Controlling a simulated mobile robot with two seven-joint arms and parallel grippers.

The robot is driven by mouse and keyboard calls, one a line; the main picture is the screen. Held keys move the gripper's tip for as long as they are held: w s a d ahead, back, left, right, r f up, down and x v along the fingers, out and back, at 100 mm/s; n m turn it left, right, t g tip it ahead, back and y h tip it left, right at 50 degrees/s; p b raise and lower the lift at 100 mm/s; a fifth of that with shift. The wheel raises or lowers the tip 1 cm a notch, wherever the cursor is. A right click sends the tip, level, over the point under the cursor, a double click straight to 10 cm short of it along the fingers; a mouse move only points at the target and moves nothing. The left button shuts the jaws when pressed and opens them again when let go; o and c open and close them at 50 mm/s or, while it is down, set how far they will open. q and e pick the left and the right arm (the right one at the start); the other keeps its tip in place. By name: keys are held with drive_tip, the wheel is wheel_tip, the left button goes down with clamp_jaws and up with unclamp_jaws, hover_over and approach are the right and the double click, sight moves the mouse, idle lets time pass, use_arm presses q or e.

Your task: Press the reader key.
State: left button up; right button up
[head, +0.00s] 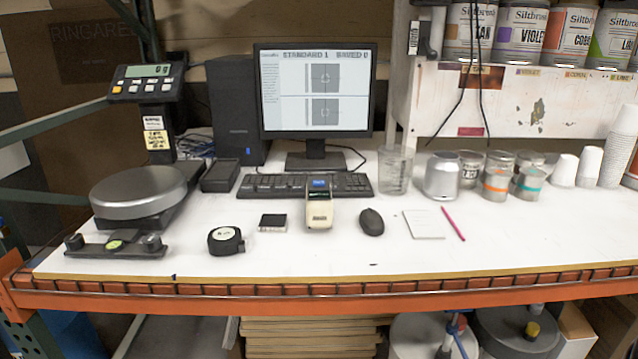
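The reader appears to be the small beige handheld device (319,212) standing on the white bench top in front of the keyboard. Its upper part is dark with a small blue patch, perhaps a display; which part is its key is too small to tell. Behind it, a monitor (315,90) is lit and reads "STANDARD 1" and "SAVED 0", with two grey panels below. Neither of my grippers shows in the head view.
A small black-and-white block (272,222) and a tape measure (226,240) lie left of the reader, a mouse (371,222) right. The keyboard (285,186) is close behind. A scale (138,190) stands left; a clear beaker (396,170) and cans stand right. The front strip is mostly clear.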

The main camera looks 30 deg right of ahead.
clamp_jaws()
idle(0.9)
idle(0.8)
